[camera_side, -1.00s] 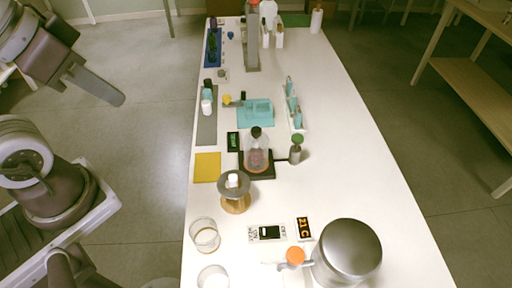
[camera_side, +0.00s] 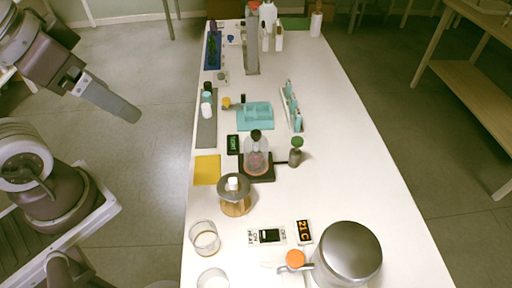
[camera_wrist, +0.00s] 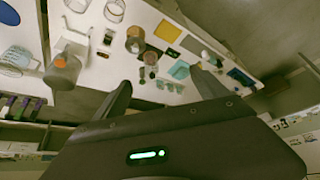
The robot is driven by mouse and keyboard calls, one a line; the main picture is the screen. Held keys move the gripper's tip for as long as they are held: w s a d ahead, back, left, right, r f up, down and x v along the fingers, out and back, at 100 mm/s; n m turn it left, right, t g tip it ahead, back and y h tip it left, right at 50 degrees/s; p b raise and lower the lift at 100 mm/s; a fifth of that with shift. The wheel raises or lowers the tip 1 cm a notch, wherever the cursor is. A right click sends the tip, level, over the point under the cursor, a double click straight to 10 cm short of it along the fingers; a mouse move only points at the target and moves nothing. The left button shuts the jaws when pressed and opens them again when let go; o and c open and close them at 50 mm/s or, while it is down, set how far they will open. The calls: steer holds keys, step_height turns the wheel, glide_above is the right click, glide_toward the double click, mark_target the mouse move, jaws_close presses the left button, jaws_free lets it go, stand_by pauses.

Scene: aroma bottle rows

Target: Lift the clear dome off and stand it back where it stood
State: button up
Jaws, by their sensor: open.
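The clear dome (camera_side: 257,146) has a black knob on top and stands upright on a dark square base (camera_side: 262,175) in the middle of the white table. Something reddish shows through its lower part. In the wrist view the dome is small and hard to make out. My gripper (camera_wrist: 163,92) is open, with its two fingers wide apart and nothing between them. In the side view my arm's end hangs to the left of the table, well apart from the dome.
A green-topped bottle (camera_side: 296,151) stands close to the right of the base. A wooden stand with a grey disc (camera_side: 235,196) is in front, and a yellow mat (camera_side: 207,169) lies to the left. A large metal pot (camera_side: 347,253) stands front right. The table's right side is clear.

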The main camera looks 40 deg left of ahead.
steer(key=n+g, duration=0.4)
steer(key=n, duration=0.5)
glide_above(256, 132)
steer(key=s+a, duration=0.3)
steer(key=s, duration=0.3)
step_height(256, 132, down, 9)
steer(key=w+f+n, duration=0.1)
steer(key=w+f, duration=0.1)
steer(key=f, duration=0.2)
steer(key=w+d+f+n+g, duration=0.1)
steer(key=w+f, duration=0.1)
steer(key=f, duration=0.3)
steer(key=w+d+f+n, duration=0.1)
steer(key=f, duration=0.4)
steer(key=shift+w+d+f+n, duration=0.1)
steer(key=shift+w+d+n, duration=0.15)
steer(key=shift+w+n, duration=0.15)
steer(key=shift+n+g, duration=0.3)
steer(key=shift+n, duration=0.1)
steer(key=f, duration=0.9)
steer(key=shift+d+f, duration=0.3)
steer(key=c, duration=1.6)
step_height(256, 132, up, 10)
steer(key=shift+r, duration=0.1)
steer(key=shift+c, duration=0.2)
